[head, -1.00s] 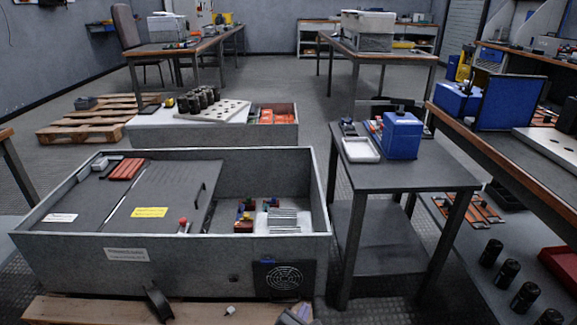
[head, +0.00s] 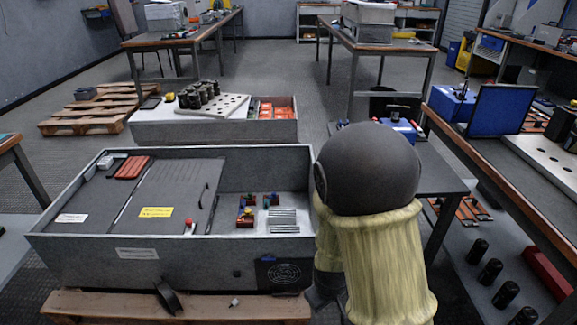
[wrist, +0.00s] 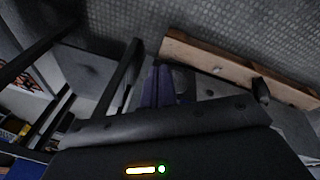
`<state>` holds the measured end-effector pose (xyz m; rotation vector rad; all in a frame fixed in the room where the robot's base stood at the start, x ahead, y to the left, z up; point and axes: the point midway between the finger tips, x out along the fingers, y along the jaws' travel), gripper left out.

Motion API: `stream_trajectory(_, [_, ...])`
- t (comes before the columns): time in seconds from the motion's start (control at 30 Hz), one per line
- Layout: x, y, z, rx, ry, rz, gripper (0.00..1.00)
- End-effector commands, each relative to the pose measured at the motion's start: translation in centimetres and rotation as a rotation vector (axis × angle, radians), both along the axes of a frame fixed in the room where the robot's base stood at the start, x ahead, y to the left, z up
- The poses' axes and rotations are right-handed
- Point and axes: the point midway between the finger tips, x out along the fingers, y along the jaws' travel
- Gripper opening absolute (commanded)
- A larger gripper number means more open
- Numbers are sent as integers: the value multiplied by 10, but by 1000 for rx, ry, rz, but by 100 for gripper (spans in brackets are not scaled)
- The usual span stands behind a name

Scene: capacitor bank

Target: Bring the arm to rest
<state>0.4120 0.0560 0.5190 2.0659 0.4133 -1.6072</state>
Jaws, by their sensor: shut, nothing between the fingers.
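My arm (head: 375,215), with a dark rounded joint and a pale yellow sleeve, rises at the right of the grey cabinet (head: 130,270) in the head view. It hides part of the cabinet's right end and much of the small side table. My gripper does not show in the head view. In the wrist view my gripper (wrist: 167,75) shows as dark purplish fingers beyond the black wrist housing. The fingers are shut and empty, pointing toward the floor area near a wooden pallet edge (wrist: 235,65).
The open cabinet holds coloured parts (head: 247,217) and metal strips (head: 283,220). A wooden pallet (head: 180,307) lies under its front edge. The small side table (head: 440,178) stands close behind my arm. A long workbench (head: 500,170) runs along the right. Clear floor lies behind the table.

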Motion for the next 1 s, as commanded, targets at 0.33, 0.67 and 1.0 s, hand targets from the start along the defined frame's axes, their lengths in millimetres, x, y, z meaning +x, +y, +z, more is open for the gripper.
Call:
stream_trajectory(0.33, [-35, -33, 112, 170, 18, -348, 0])
stream_trajectory(0.67, [-66, -58, 168, 197, 12, -555, 0])
stream_trajectory(1.0, [-65, -56, 220, 197, 17, -549, 0])
